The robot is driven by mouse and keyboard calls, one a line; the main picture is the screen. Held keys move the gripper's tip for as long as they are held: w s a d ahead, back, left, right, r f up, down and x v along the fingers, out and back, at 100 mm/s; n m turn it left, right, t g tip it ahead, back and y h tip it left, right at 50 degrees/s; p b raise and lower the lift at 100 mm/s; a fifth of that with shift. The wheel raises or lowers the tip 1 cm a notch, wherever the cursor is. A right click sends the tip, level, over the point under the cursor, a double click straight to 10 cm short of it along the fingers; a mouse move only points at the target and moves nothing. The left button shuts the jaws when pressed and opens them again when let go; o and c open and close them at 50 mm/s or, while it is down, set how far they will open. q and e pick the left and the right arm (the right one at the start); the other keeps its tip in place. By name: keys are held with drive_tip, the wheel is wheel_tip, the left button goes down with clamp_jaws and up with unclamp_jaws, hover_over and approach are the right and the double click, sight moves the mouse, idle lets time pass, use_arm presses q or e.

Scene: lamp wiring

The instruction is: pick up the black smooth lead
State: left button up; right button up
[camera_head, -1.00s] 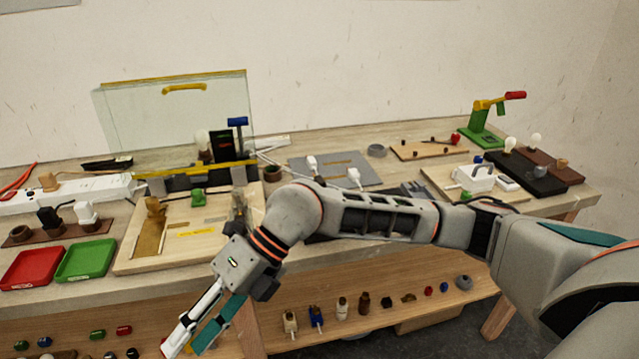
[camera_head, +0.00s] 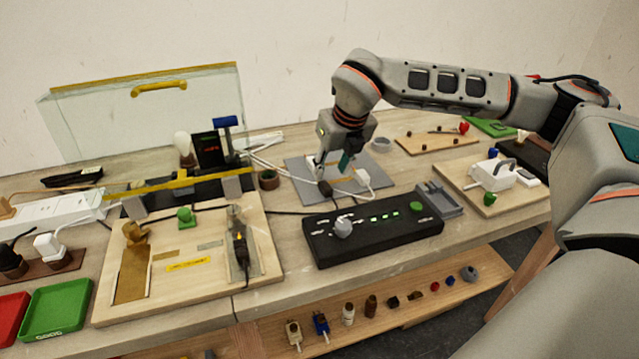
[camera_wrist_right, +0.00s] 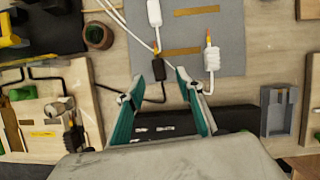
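The black smooth lead (camera_wrist_right: 158,69) has a black plug body with a small orange tip and a thin black cable. It lies at the near edge of the grey mat (camera_wrist_right: 232,25). In the head view, the black lead (camera_head: 326,188) sits just below my right gripper (camera_head: 336,163). In the wrist view my right gripper (camera_wrist_right: 159,88) is open, with its teal fingers apart. The black lead shows between and beyond the fingertips, with nothing held. A white smooth lead (camera_wrist_right: 154,12) and a white ribbed lead (camera_wrist_right: 211,58) lie on the mat. My left gripper is out of view.
A black control box (camera_head: 375,232) with a knob and green button stands in front of the mat. A wooden board (camera_head: 215,275) with a black plug lies to the left. A grey cradle (camera_head: 440,198) and a wooden board with a white device (camera_head: 490,174) are to the right.

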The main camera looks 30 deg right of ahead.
sight(326, 185)
drive_tip(key=shift+w+f, duration=0.1)
drive_tip(key=shift+f, duration=0.75)
drive_tip(key=x, duration=0.5)
drive_tip(key=shift+a, duration=0.15)
clamp_jaws()
